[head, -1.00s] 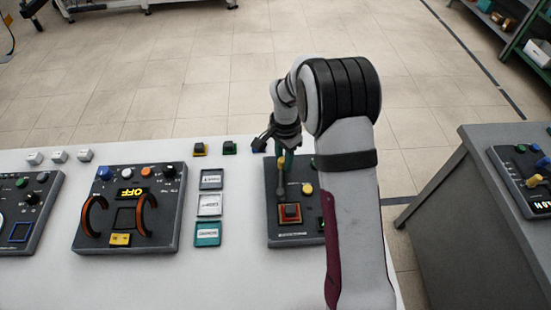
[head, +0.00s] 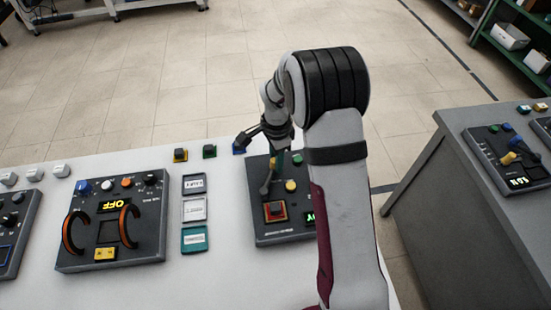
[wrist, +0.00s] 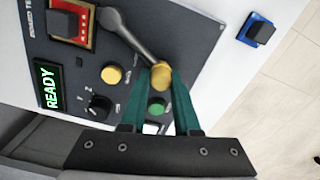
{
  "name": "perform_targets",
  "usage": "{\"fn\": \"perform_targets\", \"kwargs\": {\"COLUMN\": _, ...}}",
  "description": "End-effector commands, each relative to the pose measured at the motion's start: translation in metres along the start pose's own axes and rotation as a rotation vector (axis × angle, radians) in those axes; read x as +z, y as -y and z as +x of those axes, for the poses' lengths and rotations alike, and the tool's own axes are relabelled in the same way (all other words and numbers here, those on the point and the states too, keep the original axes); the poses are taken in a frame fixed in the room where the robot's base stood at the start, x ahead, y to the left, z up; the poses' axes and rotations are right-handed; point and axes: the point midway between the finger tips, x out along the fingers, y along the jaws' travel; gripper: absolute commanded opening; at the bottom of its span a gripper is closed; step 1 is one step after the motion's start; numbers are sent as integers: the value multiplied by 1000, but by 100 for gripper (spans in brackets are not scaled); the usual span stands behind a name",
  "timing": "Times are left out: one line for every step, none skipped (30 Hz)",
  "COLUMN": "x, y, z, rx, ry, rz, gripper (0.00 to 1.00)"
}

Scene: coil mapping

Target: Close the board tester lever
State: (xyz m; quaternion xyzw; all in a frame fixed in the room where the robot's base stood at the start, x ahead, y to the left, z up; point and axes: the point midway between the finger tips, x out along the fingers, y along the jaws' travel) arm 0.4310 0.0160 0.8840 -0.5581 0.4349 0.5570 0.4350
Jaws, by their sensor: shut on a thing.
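The board tester (head: 262,234) is a dark panel at the right end of the white bench. In the wrist view the panel (wrist: 195,40) has a grey lever (wrist: 128,38) with a yellow knob (wrist: 161,75). The lever shows in the head view (head: 266,183), angled away from the red-framed socket (head: 275,210). My gripper (wrist: 162,76) has its teal fingers shut on the knob, one on each side. In the head view my gripper (head: 279,160) is over the tester's far part, and the knob is hard to make out.
The tester's display (wrist: 47,87) reads READY. A yellow button (wrist: 112,74), a black dial (wrist: 99,106) and a green button (wrist: 157,107) sit near my fingers. A blue-based switch (wrist: 256,30) stands beside the panel. Another panel (head: 110,262) reads OFF at left.

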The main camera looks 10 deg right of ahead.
Motion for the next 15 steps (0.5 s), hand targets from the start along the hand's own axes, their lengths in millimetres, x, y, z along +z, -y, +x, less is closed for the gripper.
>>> {"fn": "perform_targets", "kwargs": {"x": 3, "y": -2, "z": 0, "rx": 6, "ry": 7, "rz": 5, "gripper": 0}}
{"fn": "perform_targets", "kwargs": {"x": 3, "y": -2, "z": 0, "rx": 6, "ry": 7, "rz": 5, "gripper": 0}}
{"fn": "perform_targets", "kwargs": {"x": 3, "y": -2, "z": 0, "rx": 6, "ry": 7, "rz": 5, "gripper": 0}}
{"fn": "perform_targets", "kwargs": {"x": 3, "y": -2, "z": 0, "rx": 6, "ry": 7, "rz": 5, "gripper": 0}}
{"fn": "perform_targets", "kwargs": {"x": 3, "y": -2, "z": 0, "rx": 6, "ry": 7, "rz": 5, "gripper": 0}}
{"fn": "perform_targets", "kwargs": {"x": 3, "y": -2, "z": 0, "rx": 7, "ry": 7, "rz": 5, "gripper": 0}}
{"fn": "perform_targets", "kwargs": {"x": 3, "y": -2, "z": 0, "rx": 7, "ry": 7, "rz": 5, "gripper": 34}}
{"fn": "perform_targets", "kwargs": {"x": 3, "y": -2, "z": 0, "rx": 6, "ry": 7, "rz": 4, "gripper": 39}}
{"fn": "perform_targets", "kwargs": {"x": 3, "y": -1, "z": 0, "rx": 6, "ry": 6, "rz": 3, "gripper": 46}}
{"fn": "perform_targets", "kwargs": {"x": 3, "y": -1, "z": 0, "rx": 5, "ry": 6, "rz": 3, "gripper": 52}}
{"fn": "perform_targets", "kwargs": {"x": 2, "y": -1, "z": 0, "rx": 5, "ry": 5, "rz": 2, "gripper": 57}}
{"fn": "perform_targets", "kwargs": {"x": 2, "y": -1, "z": 0, "rx": 5, "ry": 5, "rz": 2, "gripper": 58}}
{"fn": "perform_targets", "kwargs": {"x": 2, "y": -1, "z": 0, "rx": 4, "ry": 4, "rz": 2, "gripper": 58}}
{"fn": "perform_targets", "kwargs": {"x": 2, "y": -1, "z": 0, "rx": 4, "ry": 4, "rz": 2, "gripper": 58}}
{"fn": "perform_targets", "kwargs": {"x": 2, "y": -1, "z": 0, "rx": 4, "ry": 4, "rz": 1, "gripper": 58}}
